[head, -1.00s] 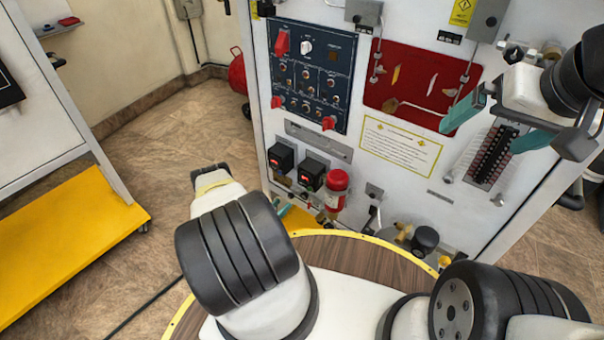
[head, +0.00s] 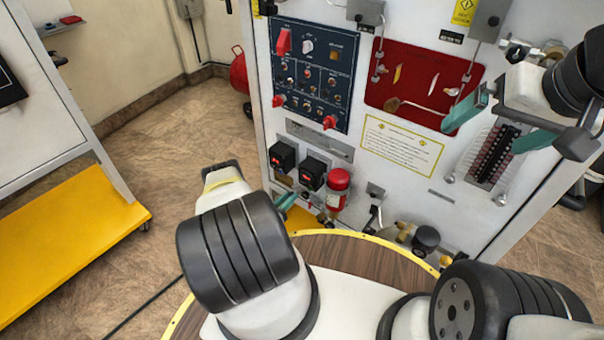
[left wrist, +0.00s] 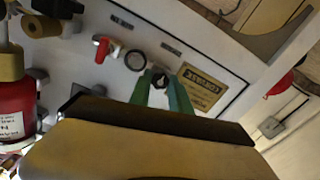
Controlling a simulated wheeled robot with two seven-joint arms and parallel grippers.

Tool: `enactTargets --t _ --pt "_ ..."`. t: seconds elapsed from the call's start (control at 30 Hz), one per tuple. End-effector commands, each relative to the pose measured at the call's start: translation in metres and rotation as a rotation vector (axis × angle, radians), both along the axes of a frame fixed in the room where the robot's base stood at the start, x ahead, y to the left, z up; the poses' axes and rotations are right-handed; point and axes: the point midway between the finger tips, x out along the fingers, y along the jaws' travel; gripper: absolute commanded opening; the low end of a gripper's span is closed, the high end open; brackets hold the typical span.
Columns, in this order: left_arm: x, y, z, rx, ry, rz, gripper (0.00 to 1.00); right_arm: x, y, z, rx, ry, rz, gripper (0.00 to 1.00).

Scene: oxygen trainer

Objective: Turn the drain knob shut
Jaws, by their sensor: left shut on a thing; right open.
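In the left wrist view, a small dark knob (left wrist: 160,82) with a pale mark sits on the light panel, between the two green fingertips of my left gripper (left wrist: 163,95). The gripper is shut on this knob, which I take for the drain knob; I cannot read a label for it. In the head view, my left gripper (head: 286,201) shows as teal tips low at the panel's left side, and my arm hides the knob. My right gripper (head: 503,122) is open and empty, in front of the panel's right side.
Near the held knob are a red-handled valve (left wrist: 103,48), a round dark ring (left wrist: 136,60) and a yellow caution label (left wrist: 201,88). A red cylinder (head: 337,191) stands right of my left gripper. A yellow-edged round wooden table (head: 350,252) lies below.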

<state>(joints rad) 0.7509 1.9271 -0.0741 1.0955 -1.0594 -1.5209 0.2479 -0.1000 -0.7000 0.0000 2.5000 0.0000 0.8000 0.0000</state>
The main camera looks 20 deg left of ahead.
Motion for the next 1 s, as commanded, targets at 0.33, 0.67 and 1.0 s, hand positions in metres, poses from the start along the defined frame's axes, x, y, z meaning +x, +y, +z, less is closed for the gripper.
enactTargets --t 0.33,0.67,1.0 --pt "-0.0003 0.0001 -0.0001 0.055 -0.018 0.000 0.00 0.0000 0.0000 0.0000 0.000 0.000 0.000 1.00" --pt "-0.0005 -0.0003 0.0000 0.281 -0.098 -0.001 0.00 0.0000 0.0000 0.0000 0.000 0.000 0.000 1.00" --pt "-0.0006 -0.0008 0.0000 0.588 -0.205 -0.001 0.00 0.0000 0.0000 0.0000 0.000 0.000 0.000 1.00"
